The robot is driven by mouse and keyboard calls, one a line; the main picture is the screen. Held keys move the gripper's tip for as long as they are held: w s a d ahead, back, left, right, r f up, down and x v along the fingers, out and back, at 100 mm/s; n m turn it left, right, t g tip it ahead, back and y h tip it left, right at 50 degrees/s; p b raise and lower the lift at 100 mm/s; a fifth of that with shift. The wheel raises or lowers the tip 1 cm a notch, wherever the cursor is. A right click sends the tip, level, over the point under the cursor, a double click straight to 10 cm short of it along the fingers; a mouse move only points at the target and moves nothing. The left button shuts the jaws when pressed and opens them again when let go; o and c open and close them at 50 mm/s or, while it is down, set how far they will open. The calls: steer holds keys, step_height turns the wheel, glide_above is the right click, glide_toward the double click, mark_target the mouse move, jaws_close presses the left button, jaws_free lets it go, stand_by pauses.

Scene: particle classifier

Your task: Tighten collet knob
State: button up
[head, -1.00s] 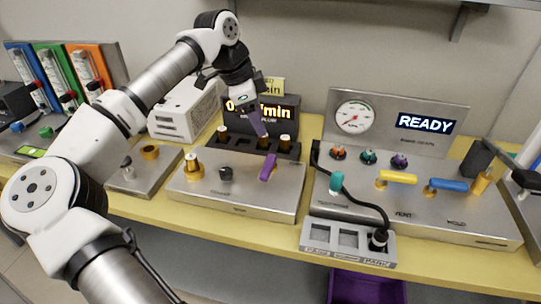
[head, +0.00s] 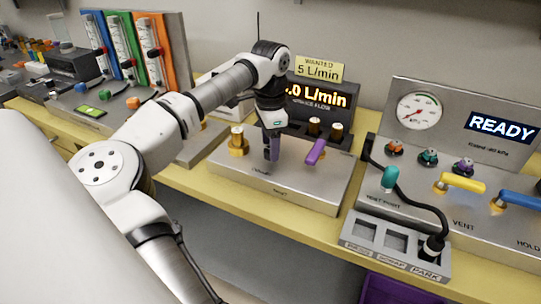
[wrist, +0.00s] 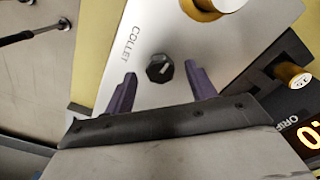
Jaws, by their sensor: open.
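The collet knob (wrist: 160,68) is a small black faceted knob with a light mark, beside the printed word COLLET on a steel panel (wrist: 128,40). In the wrist view it shows in the gap between the purple fingertips of my gripper (wrist: 161,74), with clear space on both sides. In the head view my gripper (head: 271,157) points down over the same panel (head: 290,188), and its fingers hide the knob. My gripper is open and holds nothing. Whether the fingertips are down at the knob's height I cannot tell.
A brass fitting (head: 238,142) stands left of my gripper and a purple lever (head: 316,152) stands to its right. Brass-topped plugs (head: 336,131) and a flow display (head: 318,97) are behind. A gauge panel (head: 420,180) with a black hose (head: 405,195) is farther right.

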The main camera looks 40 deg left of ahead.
steer(key=shift+f, duration=0.75)
steer(key=c, duration=1)
